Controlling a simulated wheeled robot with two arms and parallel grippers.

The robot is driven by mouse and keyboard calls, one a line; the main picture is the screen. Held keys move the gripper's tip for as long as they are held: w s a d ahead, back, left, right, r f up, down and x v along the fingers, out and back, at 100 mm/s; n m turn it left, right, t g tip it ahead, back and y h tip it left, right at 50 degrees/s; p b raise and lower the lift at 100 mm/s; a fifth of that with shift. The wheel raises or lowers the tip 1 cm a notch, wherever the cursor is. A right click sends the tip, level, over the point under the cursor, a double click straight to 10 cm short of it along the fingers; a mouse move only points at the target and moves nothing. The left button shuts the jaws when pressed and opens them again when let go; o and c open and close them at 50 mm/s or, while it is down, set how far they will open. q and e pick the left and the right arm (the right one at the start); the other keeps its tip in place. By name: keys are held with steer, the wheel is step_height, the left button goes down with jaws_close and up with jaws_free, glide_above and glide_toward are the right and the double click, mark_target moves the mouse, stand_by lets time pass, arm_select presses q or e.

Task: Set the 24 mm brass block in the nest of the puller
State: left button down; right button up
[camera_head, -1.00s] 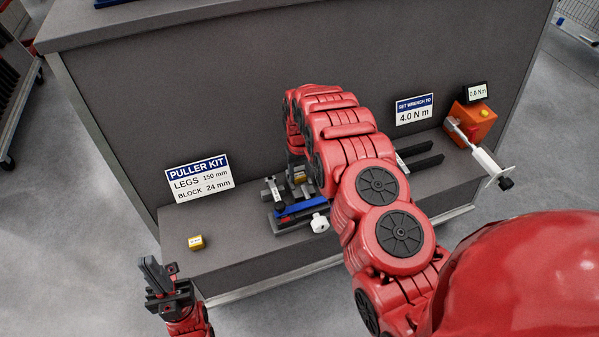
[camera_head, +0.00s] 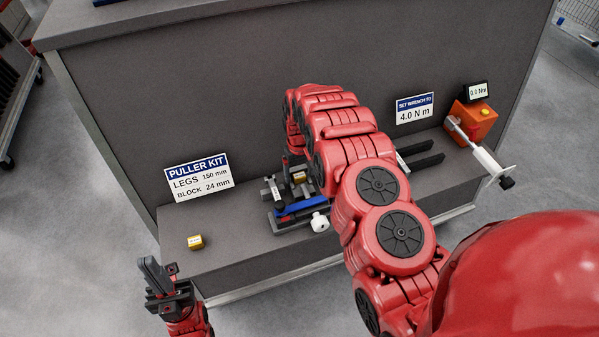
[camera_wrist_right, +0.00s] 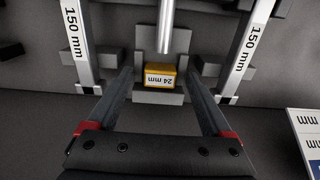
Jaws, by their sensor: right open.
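The brass block (camera_wrist_right: 160,76), labelled 24 mm, sits in the grey nest (camera_wrist_right: 157,97) of the puller, below the end of a metal rod (camera_wrist_right: 166,28) in the right wrist view. Two legs marked 150 mm (camera_wrist_right: 81,45) stand either side. My right gripper (camera_wrist_right: 160,84) is open, its fingers either side of the nest and apart from the block. In the head view the block (camera_head: 299,177) shows at the puller (camera_head: 301,208), and my right arm hides part of it. My left gripper (camera_head: 160,268) hangs at lower left, empty; its jaw opening is unclear.
Another small brass block (camera_head: 195,242) lies on the shelf at left. The puller kit sign (camera_head: 198,178) stands behind it. An orange torque tester (camera_head: 472,122) with a wrench is at the right. The shelf between loose block and puller is clear.

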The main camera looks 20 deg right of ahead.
steer(key=shift+r, duration=0.25)
step_height(320, 180, up, 6)
steer(key=shift+w+f+b, duration=0.1)
steer(key=shift+f+b, duration=0.1)
steer(key=shift+b, duration=0.7)
step_height(320, 180, up, 11)
steer(key=p, duration=1.1)
steer(key=shift+r+p, duration=0.15)
steer(key=shift+p, duration=0.15)
